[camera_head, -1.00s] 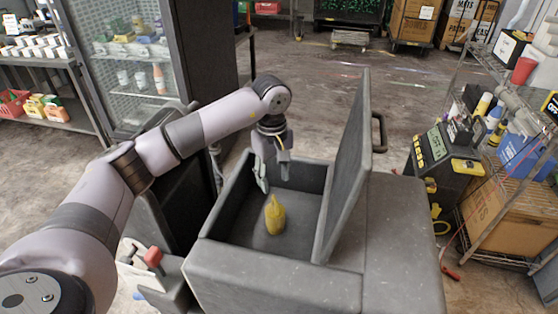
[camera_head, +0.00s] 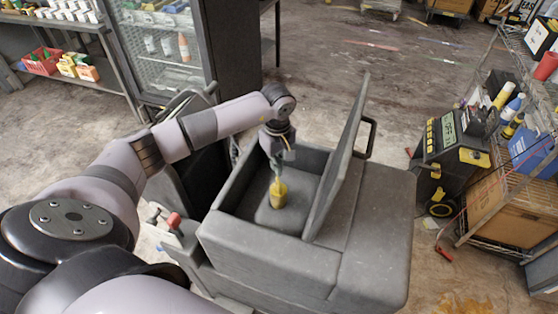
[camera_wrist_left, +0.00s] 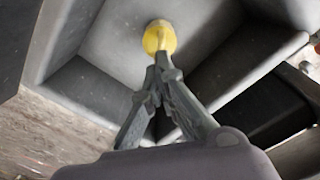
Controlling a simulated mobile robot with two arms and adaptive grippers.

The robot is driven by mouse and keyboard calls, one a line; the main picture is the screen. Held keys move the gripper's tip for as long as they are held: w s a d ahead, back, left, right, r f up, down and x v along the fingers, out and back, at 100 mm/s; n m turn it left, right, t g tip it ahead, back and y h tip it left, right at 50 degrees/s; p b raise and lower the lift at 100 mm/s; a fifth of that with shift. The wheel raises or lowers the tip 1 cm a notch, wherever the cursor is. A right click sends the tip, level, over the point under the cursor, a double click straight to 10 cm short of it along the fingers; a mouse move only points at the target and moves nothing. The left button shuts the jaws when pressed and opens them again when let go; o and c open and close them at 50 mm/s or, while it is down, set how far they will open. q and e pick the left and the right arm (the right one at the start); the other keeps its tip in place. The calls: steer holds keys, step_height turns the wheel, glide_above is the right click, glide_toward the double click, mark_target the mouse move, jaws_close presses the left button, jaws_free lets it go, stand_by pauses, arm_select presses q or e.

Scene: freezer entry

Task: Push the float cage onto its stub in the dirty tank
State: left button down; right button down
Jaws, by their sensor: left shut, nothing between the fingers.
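The yellow float cage (camera_head: 279,197) stands upright on the floor of the grey dirty tank (camera_head: 220,225), whose lid (camera_head: 341,160) is raised on the right. My left gripper (camera_head: 277,178) is shut and empty, pointing down right over the top of the cage. In the left wrist view the closed fingertips (camera_wrist_left: 161,58) overlap the near edge of the yellow cage (camera_wrist_left: 160,36); they look to be at or touching its top. The stub is hidden, so I cannot tell how far the cage sits on it. My right gripper is not in view.
A red-knobbed valve (camera_head: 173,219) is at the tank's left front. A black and yellow machine (camera_head: 450,150) and a wire shelf rack (camera_head: 510,215) stand to the right. A glass-door cabinet (camera_head: 165,45) is behind on the left. Floor is open behind the tank.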

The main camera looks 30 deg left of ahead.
mark_target(278, 182)
arm_select(q)
step_height(278, 182, down, 4)
steer(key=shift+r+b, duration=0.25)
steer(key=shift+b, duration=0.4)
steer(key=shift+f, duration=0.4)
steer(key=shift+f+b, duration=0.3)
steer(key=shift+b, duration=0.2)
steer(key=shift+s+d+f+b, duration=0.1)
steer(key=shift+s+f+b, duration=0.05)
steer(key=shift+f+b, duration=0.15)
